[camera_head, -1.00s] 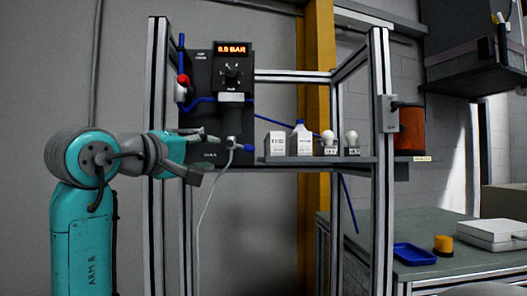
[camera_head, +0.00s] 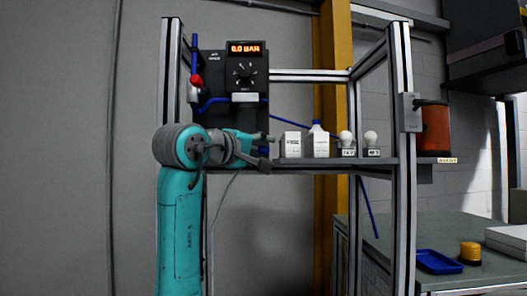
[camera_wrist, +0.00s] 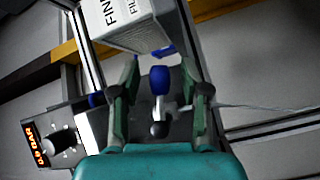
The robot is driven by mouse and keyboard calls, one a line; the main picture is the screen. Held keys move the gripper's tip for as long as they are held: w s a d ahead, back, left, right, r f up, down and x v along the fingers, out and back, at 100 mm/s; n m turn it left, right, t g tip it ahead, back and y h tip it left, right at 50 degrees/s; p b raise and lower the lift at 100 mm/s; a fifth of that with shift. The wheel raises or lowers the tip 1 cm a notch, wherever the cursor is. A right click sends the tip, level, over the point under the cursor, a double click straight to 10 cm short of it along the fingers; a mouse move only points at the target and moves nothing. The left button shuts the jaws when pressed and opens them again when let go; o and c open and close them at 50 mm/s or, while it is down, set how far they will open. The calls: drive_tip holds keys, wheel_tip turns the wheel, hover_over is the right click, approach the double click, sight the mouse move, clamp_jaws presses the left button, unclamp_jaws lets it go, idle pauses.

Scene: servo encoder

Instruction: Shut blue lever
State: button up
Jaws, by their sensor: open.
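The blue lever (camera_wrist: 160,80) shows in the wrist view between my two fingers, with a grey valve body and a dark round knob below it. My gripper (camera_wrist: 159,68) is open, with one finger on each side of the lever. I see no clear contact. In the head view the lever (camera_head: 264,150) is a small blue piece low on the black panel, largely hidden by my gripper (camera_head: 268,152). It points right, towards the shelf.
A white box (camera_head: 290,145), a blue-capped bottle (camera_head: 318,141) and two bulbs stand on the shelf right of my gripper. The box (camera_wrist: 125,22) is close beyond my fingertips. The display (camera_head: 245,48) reads 0.0 BAR. A thin cable hangs below the valve.

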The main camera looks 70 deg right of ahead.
drive_tip(key=shift+d, duration=0.15)
clamp_jaws()
drive_tip(key=shift+s+r+n+h, duration=0.1)
drive_tip(key=shift+r+n+h, duration=0.25)
drive_tip(key=shift+n+h, duration=0.25)
drive_tip(key=shift+r+n+h, duration=0.3)
drive_tip(key=shift+n+h, duration=0.1)
drive_tip(key=shift+n, duration=0.4)
unclamp_jaws()
